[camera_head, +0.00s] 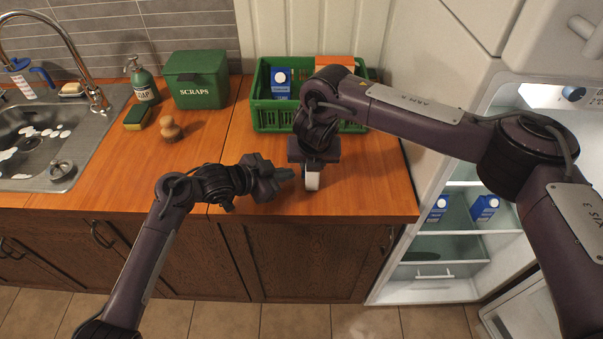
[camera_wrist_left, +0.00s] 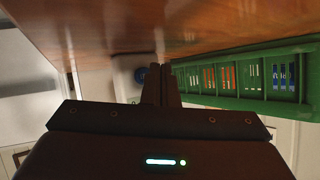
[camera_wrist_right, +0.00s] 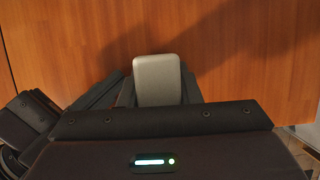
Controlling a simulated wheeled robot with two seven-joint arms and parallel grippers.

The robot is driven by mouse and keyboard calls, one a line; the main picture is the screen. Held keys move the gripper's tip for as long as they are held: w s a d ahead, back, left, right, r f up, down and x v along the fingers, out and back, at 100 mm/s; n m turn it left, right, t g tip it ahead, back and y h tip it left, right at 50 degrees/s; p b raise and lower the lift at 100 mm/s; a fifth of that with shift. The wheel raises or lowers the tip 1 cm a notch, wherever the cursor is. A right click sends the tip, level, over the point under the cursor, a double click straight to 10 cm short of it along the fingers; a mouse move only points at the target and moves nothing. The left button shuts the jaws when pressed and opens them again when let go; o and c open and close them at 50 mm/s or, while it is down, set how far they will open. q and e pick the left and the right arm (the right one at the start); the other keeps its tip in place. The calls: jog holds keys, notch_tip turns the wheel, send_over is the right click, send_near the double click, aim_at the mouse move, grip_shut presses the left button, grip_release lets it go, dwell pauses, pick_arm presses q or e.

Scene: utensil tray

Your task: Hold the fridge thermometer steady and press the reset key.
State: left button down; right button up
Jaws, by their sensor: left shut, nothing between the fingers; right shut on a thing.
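The fridge thermometer (camera_head: 312,181) is a small white block just above or on the wooden counter, below the crate. My right gripper (camera_head: 314,167) comes down from above and is shut on it. In the right wrist view its pale grey rounded body (camera_wrist_right: 158,80) sits between the fingers. My left gripper (camera_head: 290,173) is shut and empty, pointing right at the thermometer's left side with a small gap.
A green crate (camera_head: 265,118) with a blue carton (camera_head: 281,82) stands behind the grippers. A scraps bin (camera_head: 197,80), soap bottle (camera_head: 142,82), sponge (camera_head: 137,117) and wooden brush (camera_head: 170,129) are further left by the sink (camera_head: 98,130). The open fridge (camera_head: 440,290) is at right.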

pick_arm(q)
jog(key=shift+d, duration=0.15)
jog(key=shift+d, duration=0.3)
jog(key=shift+d, duration=0.45)
dwell(0.8)
jog(key=shift+a, duration=0.9)
jog(key=shift+a, duration=0.1)
jog(key=shift+a, duration=2.4)
